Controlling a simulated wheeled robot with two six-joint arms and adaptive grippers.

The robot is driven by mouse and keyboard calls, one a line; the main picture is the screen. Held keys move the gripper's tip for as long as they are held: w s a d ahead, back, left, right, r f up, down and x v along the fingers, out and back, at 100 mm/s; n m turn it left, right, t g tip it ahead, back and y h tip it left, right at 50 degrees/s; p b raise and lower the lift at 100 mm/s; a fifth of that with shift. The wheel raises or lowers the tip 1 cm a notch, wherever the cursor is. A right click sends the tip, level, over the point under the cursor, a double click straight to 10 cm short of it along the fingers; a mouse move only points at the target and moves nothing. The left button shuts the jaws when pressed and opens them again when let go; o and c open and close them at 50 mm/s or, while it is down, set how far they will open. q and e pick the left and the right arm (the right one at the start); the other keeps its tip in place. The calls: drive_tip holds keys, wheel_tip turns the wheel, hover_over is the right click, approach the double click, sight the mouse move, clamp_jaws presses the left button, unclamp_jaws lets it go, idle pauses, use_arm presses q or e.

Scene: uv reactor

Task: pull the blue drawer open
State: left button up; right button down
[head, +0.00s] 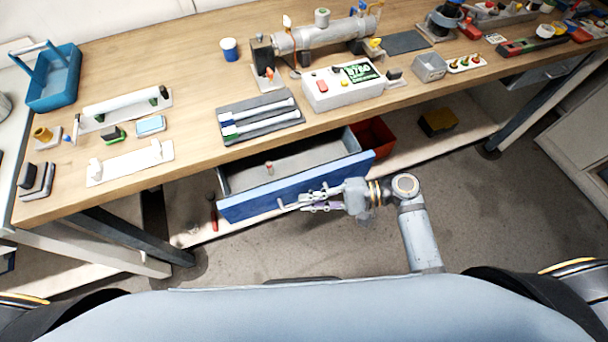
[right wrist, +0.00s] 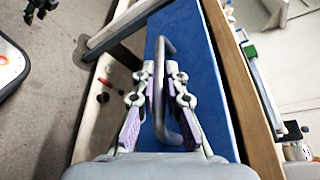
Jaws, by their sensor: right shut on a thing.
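The blue drawer (head: 255,204) stands pulled out from under the workbench, and its grey inside shows from above. A small reddish-topped item (head: 268,167) stands in it. The drawer's grey bar handle (right wrist: 161,52) runs along the blue front in the right wrist view. My right gripper (head: 308,200) reaches the drawer front from the right. In the right wrist view its purple-padded fingers (right wrist: 159,82) are on both sides of the handle bar, shut on it. My left gripper does not show in the head view.
The wooden bench top (head: 190,70) carries a control box (head: 342,88), a metal cylinder rig (head: 325,35) and a blue caddy (head: 53,78). The floor before the drawer is clear.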

drive_tip(key=s+d+p, duration=0.3)
drive_tip(key=s+p, duration=0.1)
drive_tip(key=s, duration=0.5)
drive_tip(key=c, duration=1.7)
unclamp_jaws()
drive_tip(key=v, duration=1.2)
drive_tip(key=shift+f, duration=0.1)
drive_tip(key=shift+f, duration=0.1)
